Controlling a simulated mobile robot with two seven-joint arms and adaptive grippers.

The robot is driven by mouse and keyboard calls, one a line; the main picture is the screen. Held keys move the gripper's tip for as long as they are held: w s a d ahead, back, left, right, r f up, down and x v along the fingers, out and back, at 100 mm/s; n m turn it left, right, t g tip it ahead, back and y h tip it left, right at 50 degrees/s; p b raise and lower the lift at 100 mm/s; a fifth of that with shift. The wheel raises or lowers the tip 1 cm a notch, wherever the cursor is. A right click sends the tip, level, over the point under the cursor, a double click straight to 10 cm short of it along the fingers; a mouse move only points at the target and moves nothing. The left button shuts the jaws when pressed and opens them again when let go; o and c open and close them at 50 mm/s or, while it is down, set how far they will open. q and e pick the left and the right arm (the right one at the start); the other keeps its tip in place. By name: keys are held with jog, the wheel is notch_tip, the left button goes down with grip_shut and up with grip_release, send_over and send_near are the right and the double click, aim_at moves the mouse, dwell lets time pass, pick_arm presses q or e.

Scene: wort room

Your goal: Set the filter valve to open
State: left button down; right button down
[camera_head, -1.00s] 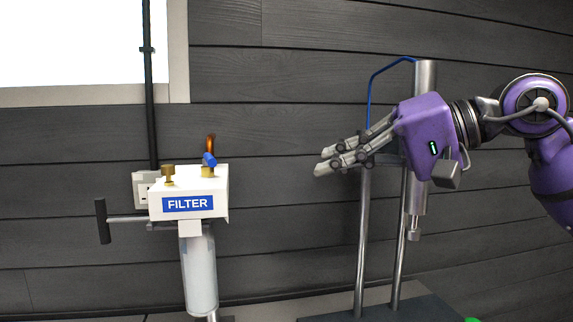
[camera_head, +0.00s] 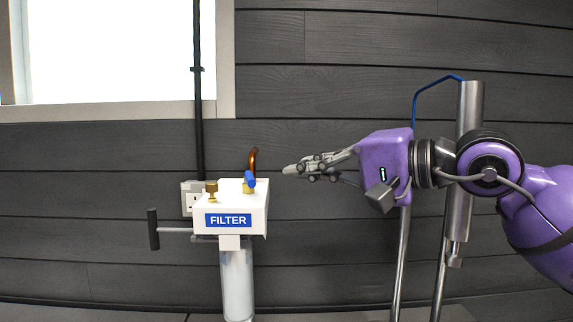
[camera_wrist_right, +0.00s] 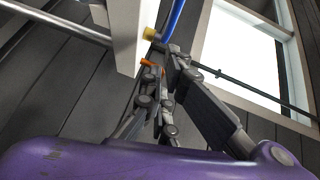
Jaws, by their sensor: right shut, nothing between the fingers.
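The filter unit (camera_head: 250,212) is a white box with a blue FILTER label and a pale cylinder below it. On its top sits a valve with a blue handle (camera_head: 250,180) on a brass base, beside a copper pipe. My right gripper (camera_head: 287,170) is shut and empty, a little right of the blue handle and apart from it in the head view. In the right wrist view the closed fingers (camera_wrist_right: 160,55) point toward the white box (camera_wrist_right: 128,30), with the brass fitting and part of the blue handle (camera_wrist_right: 174,20) just beyond. My left gripper is not in view.
A brass knob (camera_head: 212,190) stands on the box's left top. A black-ended T-bar (camera_head: 153,229) sticks out left of the unit. A wall outlet (camera_head: 190,197) and a dark vertical pipe (camera_head: 198,90) are behind. A metal stand (camera_head: 470,110) rises behind my right arm.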

aim_at(250, 181)
jog(key=a, duration=0.3)
jog(key=shift+s+a+f+p, duration=0.35)
jog(key=shift+a+f+p, duration=0.05)
